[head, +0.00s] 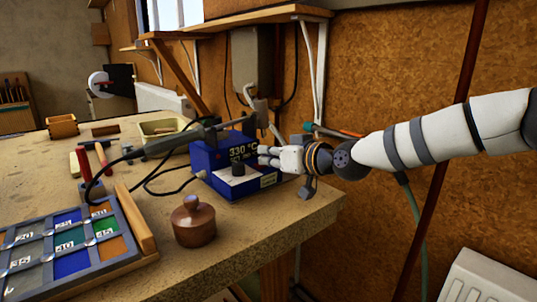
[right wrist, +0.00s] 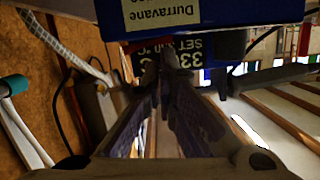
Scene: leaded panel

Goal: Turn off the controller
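The controller (head: 236,184) is a blue box near the table's right edge, with a dark display reading 330 °C and a black knob on its sloped front. It shows upside down in the right wrist view (right wrist: 220,12), with its display (right wrist: 183,55) behind the fingertips. A small red part (right wrist: 130,48) shows beside the fingertips, partly hidden. My right gripper (head: 268,157) reaches in from the right, close to the controller's right side. Its fingers (right wrist: 157,62) converge with tips almost together and nothing visible between them. Whether they touch the controller is unclear. My left gripper is out of view.
A soldering iron (head: 172,141) with a black cable lies left of the controller. A brown lidded pot (head: 194,222) and a leaded glass panel (head: 66,240) are in front. Hammers (head: 97,152) and a tray (head: 163,129) lie behind. A shelf bracket and wall are close behind.

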